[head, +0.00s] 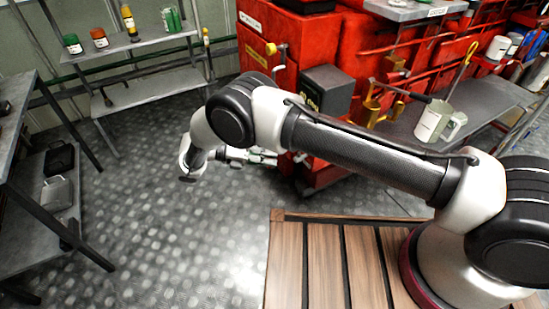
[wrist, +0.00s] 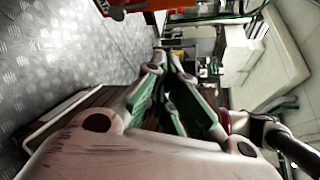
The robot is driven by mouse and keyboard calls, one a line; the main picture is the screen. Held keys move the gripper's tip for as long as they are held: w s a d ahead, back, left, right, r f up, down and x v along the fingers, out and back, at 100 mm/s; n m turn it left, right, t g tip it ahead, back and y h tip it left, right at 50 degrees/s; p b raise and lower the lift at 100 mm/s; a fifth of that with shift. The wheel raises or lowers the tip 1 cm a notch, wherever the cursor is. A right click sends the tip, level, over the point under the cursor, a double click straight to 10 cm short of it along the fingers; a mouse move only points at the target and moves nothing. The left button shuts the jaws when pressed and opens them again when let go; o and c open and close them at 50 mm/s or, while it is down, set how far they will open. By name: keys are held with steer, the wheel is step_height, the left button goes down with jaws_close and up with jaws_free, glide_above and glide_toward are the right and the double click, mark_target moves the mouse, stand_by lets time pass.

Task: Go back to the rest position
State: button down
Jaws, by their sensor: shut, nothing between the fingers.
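My gripper (head: 268,158) shows small in the head view, at the end of my white and black arm, over the metal floor in front of the red machine.
The red machine (head: 253,62) with a black box (head: 326,90) stands behind my arm. A grey bench (head: 395,140) holds a white container (head: 433,121) at right. Shelves (head: 130,45) with cans stand at the back left; a dark-framed rack (head: 18,105) is at left. The floor (head: 150,220) between is clear.

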stand_by(0.4)
steer(key=s+d+f+m+g+y, duration=0.1)
steer(key=s+d+f+m+y, duration=0.1)
steer(key=s+d+f+m, duration=0.3)
steer(key=d+r+m+g+y, duration=0.1)
steer(key=d+r+m+y, duration=0.2)
steer(key=d+r+m, duration=0.45)
steer(key=d+r+m+g+y, duration=0.1)
steer(key=d+r+m+y, duration=0.25)
steer(key=r, duration=0.75)
steer(key=d+r+m+g+y, duration=0.25)
steer(key=d+r+m, duration=0.3)
steer(key=r, duration=0.45)
steer(key=s+d+r+m+t+y, duration=0.2)
steer(key=s+d+r+m+t, duration=0.2)
steer(key=s+d+r, duration=0.3)
steer(key=s+d+r+m+t+y, duration=0.2)
steer(key=s+d+r+m+t, duration=0.2)
steer(key=d, duration=1)
steer(key=s+r+m, duration=0.3)
steer(key=r, duration=0.2)
steer(key=shift+d+r, duration=0.2)
steer(key=shift+r, duration=0.2)
